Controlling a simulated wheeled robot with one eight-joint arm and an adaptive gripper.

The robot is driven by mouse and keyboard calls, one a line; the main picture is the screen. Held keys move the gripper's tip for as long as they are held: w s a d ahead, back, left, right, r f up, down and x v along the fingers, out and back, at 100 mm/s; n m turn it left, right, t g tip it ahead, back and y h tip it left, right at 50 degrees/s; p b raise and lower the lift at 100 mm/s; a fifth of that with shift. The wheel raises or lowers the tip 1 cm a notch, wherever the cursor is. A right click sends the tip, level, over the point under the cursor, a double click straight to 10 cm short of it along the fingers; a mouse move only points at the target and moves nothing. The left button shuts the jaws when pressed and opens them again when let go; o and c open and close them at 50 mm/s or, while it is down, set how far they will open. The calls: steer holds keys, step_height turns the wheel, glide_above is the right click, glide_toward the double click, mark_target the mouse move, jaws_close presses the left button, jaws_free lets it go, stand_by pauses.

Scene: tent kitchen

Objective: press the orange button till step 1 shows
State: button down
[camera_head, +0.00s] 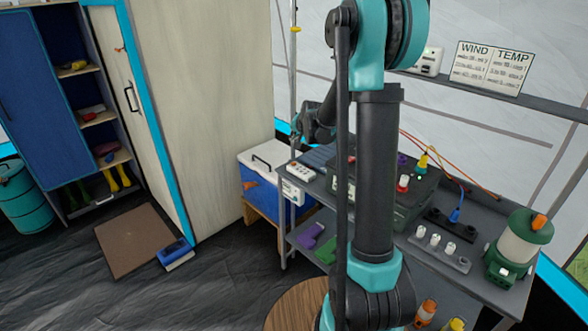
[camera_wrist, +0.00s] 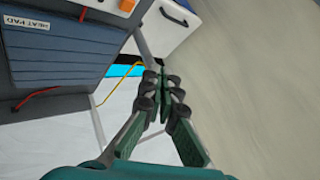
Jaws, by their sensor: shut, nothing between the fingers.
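An orange button (camera_wrist: 127,5) shows at the top edge of the wrist view, on a white control box (camera_wrist: 104,5) at the bench corner. The button's full shape and any step reading are cut off there. In the head view a white box (camera_head: 292,191) hangs at the bench's left front corner, too small to read. My gripper (camera_wrist: 164,82) is shut and empty, its fingers together. In the wrist view it is apart from the button, below and right of it. In the head view my gripper (camera_head: 296,140) is small, above the bench's left end.
A heat pad (camera_wrist: 60,48) lies on the bench top. A white remote (camera_head: 299,170), a dark green case (camera_head: 400,215), a power strip (camera_head: 452,224) and a lantern (camera_head: 518,249) stand along the bench. A cooler (camera_head: 262,178) stands left of it. The floor at left is mostly open.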

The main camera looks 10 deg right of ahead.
mark_target(294, 164)
steer(key=shift+f, duration=0.15)
steer(key=shift+f, duration=4.25)
steer(key=shift+f, duration=0.2)
steer(key=shift+f, duration=0.2)
steer(key=shift+f, duration=0.5)
steer(key=shift+r, duration=0.9)
steer(key=shift+r, duration=0.1)
steer(key=shift+r, duration=2.45)
